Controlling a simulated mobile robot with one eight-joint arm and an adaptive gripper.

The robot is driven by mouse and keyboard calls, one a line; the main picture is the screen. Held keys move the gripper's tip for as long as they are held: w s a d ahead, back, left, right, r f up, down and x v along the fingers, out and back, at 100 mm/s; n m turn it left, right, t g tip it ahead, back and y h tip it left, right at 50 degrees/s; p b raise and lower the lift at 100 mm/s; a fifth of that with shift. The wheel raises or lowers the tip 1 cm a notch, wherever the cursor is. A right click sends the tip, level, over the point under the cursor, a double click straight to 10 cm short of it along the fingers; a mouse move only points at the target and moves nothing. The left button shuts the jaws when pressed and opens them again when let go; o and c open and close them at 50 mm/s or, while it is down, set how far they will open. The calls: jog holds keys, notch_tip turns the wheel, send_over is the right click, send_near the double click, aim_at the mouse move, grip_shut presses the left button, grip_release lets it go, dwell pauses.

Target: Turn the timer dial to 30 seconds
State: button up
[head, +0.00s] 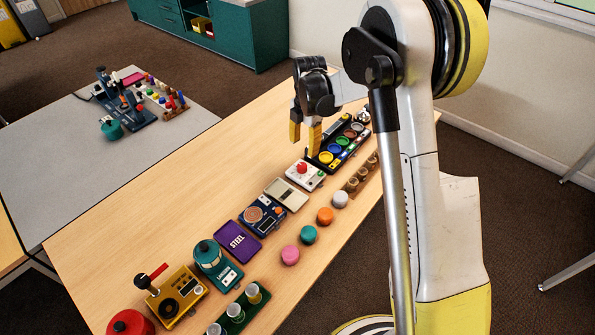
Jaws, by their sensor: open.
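My gripper (305,134) is open and empty, its yellow-tipped fingers pointing down. In the picture it hangs just above a white box with a red knob (302,168) and beside the near end of a black tray of coloured discs. A dark blue device with a round copper-coloured dial face (254,214) stands further down the row. A yellow device with a round black dial (170,307) and a red-handled lever stands near the front. I cannot tell which of these is the timer, and no dial markings are readable.
The wooden table (150,225) is clear left of the row. A grey table (55,150) adjoins.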

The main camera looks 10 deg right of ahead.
aim_at(302, 165)
jog(key=f+b, duration=0.1)
jog(key=f, duration=0.2)
jog(key=f+b, duration=0.1)
jog(key=f, duration=0.3)
jog(key=f+b, duration=0.2)
jog(key=f, duration=0.1)
jog(key=shift+w+f, duration=0.25)
jog(key=shift+w, duration=0.1)
grip_shut()
